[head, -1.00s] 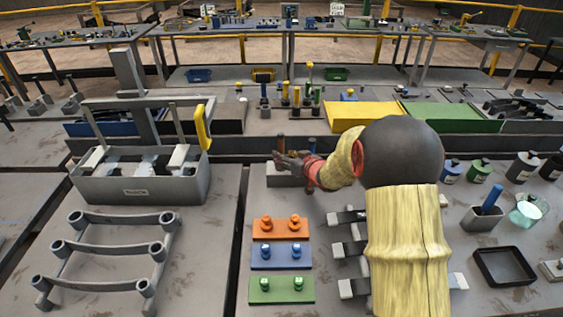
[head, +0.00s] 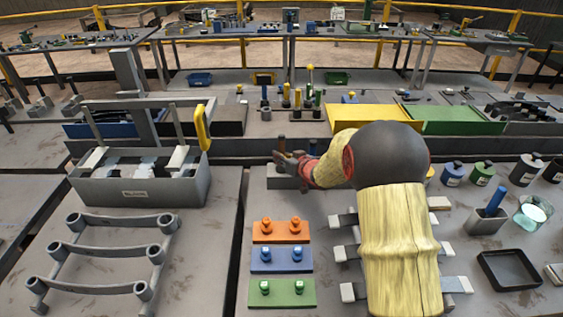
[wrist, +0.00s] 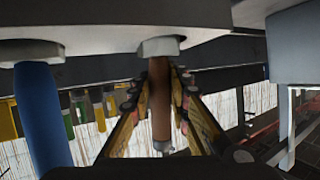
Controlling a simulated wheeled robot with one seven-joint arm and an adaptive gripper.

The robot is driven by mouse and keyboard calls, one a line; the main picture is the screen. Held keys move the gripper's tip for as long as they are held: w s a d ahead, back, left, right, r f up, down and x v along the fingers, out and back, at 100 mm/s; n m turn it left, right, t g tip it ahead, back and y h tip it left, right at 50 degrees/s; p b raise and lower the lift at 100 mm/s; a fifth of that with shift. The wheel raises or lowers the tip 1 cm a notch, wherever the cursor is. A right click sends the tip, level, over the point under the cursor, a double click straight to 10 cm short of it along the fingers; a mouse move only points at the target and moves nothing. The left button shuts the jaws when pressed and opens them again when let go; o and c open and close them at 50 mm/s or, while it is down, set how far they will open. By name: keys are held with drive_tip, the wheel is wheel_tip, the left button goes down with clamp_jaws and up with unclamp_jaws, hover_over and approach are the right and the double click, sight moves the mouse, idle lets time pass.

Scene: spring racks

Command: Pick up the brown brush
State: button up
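The brown brush's handle shows in the wrist view (wrist: 160,100) as a brown shaft between the two fingers of my gripper (wrist: 162,95). The fingers stand on either side of it, with a visible gap at least on the right, so they look open around it. A grey nut-like collar (wrist: 160,46) sits at the top end of the shaft in that view. The brush's lower part is hidden there.
A blue handle (wrist: 42,115) is left of the brown one in the wrist view. Orange (head: 281,239), blue (head: 265,268) and green (head: 281,300) plates with knobs lie in front. A grey box with a yellow handle (head: 140,190) stands to the left. Jars and a black tray (head: 509,287) are on the right.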

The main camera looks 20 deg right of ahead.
clamp_jaws()
drive_tip(key=shift+r, duration=0.1)
